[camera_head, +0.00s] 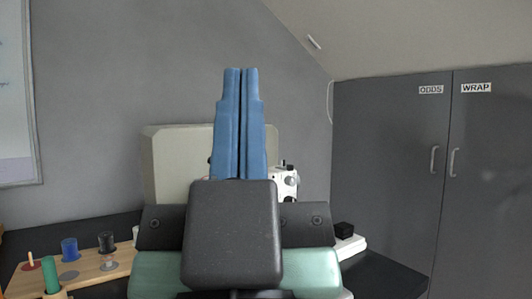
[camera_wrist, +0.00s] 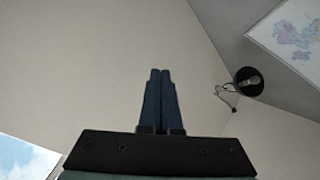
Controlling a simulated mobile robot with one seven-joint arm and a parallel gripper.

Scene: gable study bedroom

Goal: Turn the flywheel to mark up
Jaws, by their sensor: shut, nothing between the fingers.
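My gripper (camera_head: 241,72) points up in front of the camera in the head view, its two blue fingers together and empty. It also shows in the wrist view (camera_wrist: 160,72), shut against a plain pale surface. Behind it in the head view stands a white machine (camera_head: 286,183) with a knob and small black parts on its right end. Most of this machine is hidden by my gripper. I cannot make out a flywheel or its mark in either view.
A wooden rack (camera_head: 85,272) with several coloured spools stands at the left on a dark worktop (camera_head: 385,277). A beige panel (camera_head: 165,165) stands behind my gripper. Grey cupboards (camera_head: 390,150) labelled ODDS and WRAP close off the right. A round black object (camera_wrist: 249,81) with a cord shows in the wrist view.

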